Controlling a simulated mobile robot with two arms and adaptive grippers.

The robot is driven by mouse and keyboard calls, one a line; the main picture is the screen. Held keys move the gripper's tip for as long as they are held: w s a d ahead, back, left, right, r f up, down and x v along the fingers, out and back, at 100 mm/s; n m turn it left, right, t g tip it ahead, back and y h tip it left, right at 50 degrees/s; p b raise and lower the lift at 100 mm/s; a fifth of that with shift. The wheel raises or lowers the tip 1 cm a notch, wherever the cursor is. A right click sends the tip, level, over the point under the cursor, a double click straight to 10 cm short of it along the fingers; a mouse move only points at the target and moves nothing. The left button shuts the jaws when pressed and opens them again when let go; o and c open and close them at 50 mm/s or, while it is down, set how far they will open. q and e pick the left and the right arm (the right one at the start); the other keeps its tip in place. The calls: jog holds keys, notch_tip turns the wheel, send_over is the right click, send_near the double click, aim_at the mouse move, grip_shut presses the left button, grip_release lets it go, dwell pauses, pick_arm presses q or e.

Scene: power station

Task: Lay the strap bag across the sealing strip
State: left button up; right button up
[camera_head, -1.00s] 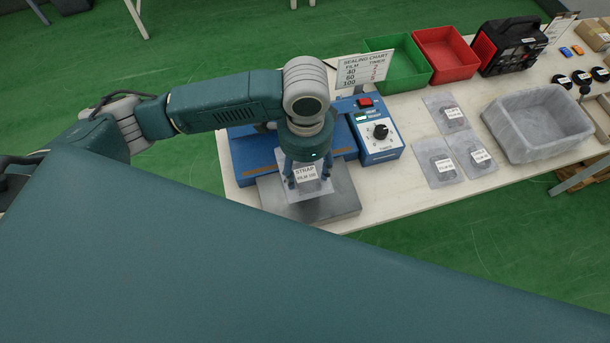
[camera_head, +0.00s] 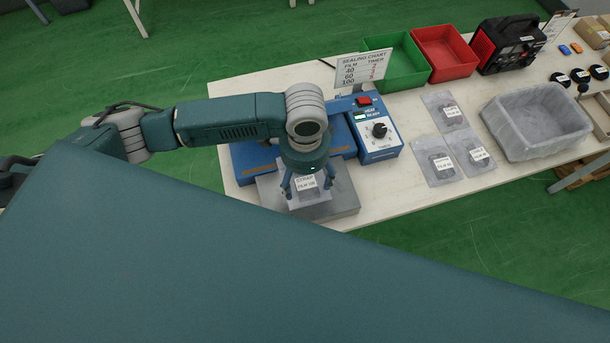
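The strap bag (camera_head: 312,197) is a clear pouch with a white label, lying over the grey metal plate (camera_head: 343,203) in front of the blue sealer (camera_head: 243,155). The brown sealing strip (camera_head: 256,171) shows along the sealer's front left; the arm hides its middle. I cannot tell whether the bag's far edge reaches the strip. My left gripper (camera_head: 307,187) points down over the bag, fingers spread on either side of the label, and looks open. Its palm covers the bag's far part. My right gripper is not in view.
The timer box (camera_head: 378,130) adjoins the sealer on the right, with the sealing chart (camera_head: 363,67) behind. Several bags (camera_head: 440,165) lie further right, beside a grey lined bin (camera_head: 538,125). Green (camera_head: 398,58) and red (camera_head: 445,53) trays stand at the back.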

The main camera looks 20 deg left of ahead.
aim_at(305, 181)
pick_arm(q)
notch_tip(305, 181, up, 12)
jog(key=b, duration=0.1)
jog(key=shift+r+b, duration=0.2)
jog(key=shift+b, duration=0.1)
dwell(0.3)
jog(key=shift+f, duration=0.1)
dwell(0.4)
